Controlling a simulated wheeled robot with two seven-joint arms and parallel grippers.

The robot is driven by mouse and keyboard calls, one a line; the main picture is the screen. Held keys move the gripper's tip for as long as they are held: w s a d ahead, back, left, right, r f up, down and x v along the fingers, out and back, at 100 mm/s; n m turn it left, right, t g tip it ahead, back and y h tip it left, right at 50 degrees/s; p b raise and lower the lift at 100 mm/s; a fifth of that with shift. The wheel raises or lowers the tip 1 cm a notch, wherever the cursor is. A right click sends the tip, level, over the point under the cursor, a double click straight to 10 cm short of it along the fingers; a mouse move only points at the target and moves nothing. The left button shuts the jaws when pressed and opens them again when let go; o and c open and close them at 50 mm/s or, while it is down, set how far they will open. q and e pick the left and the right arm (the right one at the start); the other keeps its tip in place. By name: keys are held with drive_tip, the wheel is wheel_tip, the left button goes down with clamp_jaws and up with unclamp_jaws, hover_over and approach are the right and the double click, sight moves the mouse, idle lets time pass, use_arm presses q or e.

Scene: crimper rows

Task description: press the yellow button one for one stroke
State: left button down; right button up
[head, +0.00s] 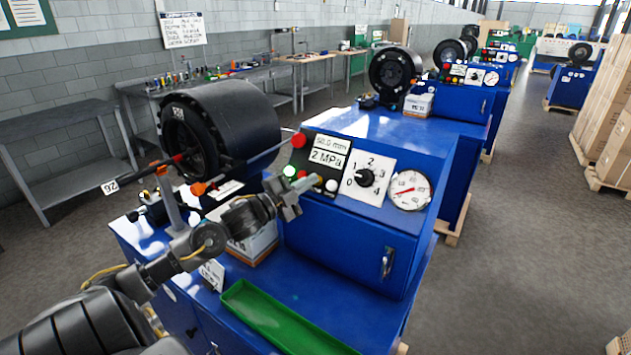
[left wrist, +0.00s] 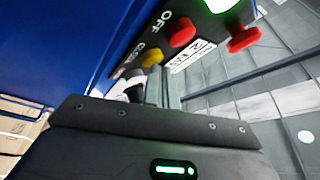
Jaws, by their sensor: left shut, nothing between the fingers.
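The yellow button (left wrist: 152,58) shows in the left wrist view on the panel, beside the "CLOSE" label and below a red button (left wrist: 183,35). My left gripper (head: 298,192) is in front of the lower left of the control panel (head: 328,157), shut and empty. In the left wrist view its fingertips (left wrist: 135,88) are just below the yellow button; I cannot tell whether they touch the panel. My right gripper is out of view.
A red mushroom button (head: 300,140) and a green button (head: 289,171) sit close by on the panel. A selector dial (head: 366,178) and a pressure gauge (head: 409,190) are to the right. A black crimping head (head: 240,120) stands at left, a green tray (head: 275,318) in front.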

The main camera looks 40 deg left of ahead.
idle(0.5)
use_arm(q)
drive_tip(key=shift+s+r+p, duration=0.4)
drive_tip(key=shift+s+p, duration=0.25)
drive_tip(key=shift+s, duration=0.05)
drive_tip(key=s+r+p, duration=0.2)
drive_tip(key=s+p, duration=0.1)
drive_tip(key=s, duration=0.1)
drive_tip(key=shift+d+r+p, duration=0.25)
drive_tip(key=shift+r+p, duration=0.15)
idle(0.7)
idle(1.5)
